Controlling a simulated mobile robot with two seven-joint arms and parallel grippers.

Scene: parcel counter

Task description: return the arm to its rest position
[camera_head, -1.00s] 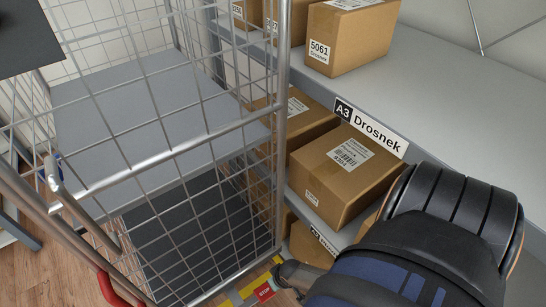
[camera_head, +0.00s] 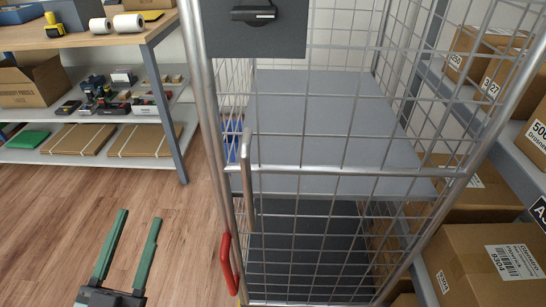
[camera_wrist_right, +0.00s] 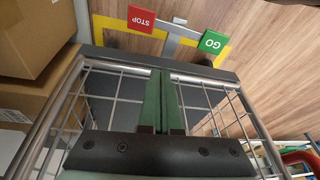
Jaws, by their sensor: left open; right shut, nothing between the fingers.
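My left gripper (camera_head: 140,216) is in the lower left of the head view, over the wooden floor. Its two green fingers are apart and nothing is between them. My right gripper (camera_wrist_right: 161,72) shows in the right wrist view, its green fingers together and empty. The wire bars of the roll cage show behind and around it in that view. My right arm is out of the head view.
A wire roll cage (camera_head: 300,170) with a grey shelf and red handle (camera_head: 226,262) stands right of my left gripper. A packing bench (camera_head: 90,38) is at the back left. Boxes (camera_head: 490,262) fill the right rack. STOP (camera_wrist_right: 141,18) and GO (camera_wrist_right: 212,42) signs show in the wrist view.

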